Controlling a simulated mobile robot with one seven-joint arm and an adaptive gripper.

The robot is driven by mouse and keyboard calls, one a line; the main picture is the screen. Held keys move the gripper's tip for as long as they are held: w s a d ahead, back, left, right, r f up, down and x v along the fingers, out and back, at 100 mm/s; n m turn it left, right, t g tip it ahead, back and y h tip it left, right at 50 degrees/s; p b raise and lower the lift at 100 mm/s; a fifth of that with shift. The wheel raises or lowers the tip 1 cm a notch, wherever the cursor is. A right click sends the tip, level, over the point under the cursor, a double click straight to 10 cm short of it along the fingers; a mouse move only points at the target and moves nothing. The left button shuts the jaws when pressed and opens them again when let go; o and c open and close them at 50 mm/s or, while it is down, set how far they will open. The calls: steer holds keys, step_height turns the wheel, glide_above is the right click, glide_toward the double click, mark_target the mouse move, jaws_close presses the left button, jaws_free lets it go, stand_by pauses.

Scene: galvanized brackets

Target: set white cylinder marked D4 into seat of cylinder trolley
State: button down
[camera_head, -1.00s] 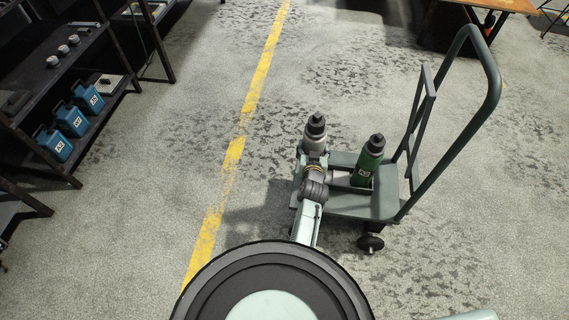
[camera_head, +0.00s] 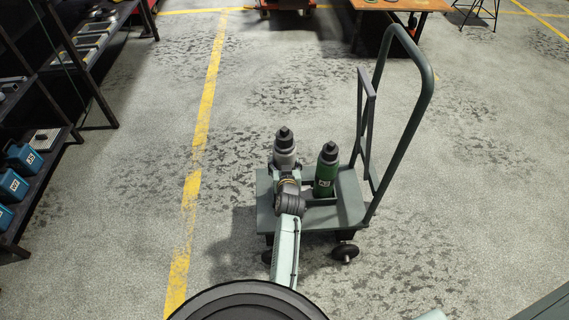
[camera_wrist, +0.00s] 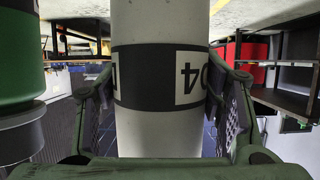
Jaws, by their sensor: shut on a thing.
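The white cylinder (camera_head: 284,150), with a dark cap, stands upright over the left part of the cylinder trolley (camera_head: 349,208). In the wrist view the white cylinder (camera_wrist: 158,135) fills the middle, upside down, with a dark band and partly visible "D4" labels. My gripper (camera_wrist: 165,92) is shut on it, one finger on each side; in the head view my gripper (camera_head: 287,172) is small behind my wrist. A green cylinder (camera_head: 326,172) stands upright on the trolley to the right. My arm hides the white cylinder's base and the seat, so I cannot tell whether it touches the deck.
The trolley's tall handle (camera_head: 419,100) rises at the right. A shelf with blue containers (camera_head: 13,186) stands at the left edge. A wooden-topped table (camera_head: 398,5) is at the back. A yellow line (camera_head: 204,120) crosses open floor left of the trolley.

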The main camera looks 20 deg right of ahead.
steer(key=shift+w+f+b, duration=0.1)
steer(key=shift+f+b, duration=0.35)
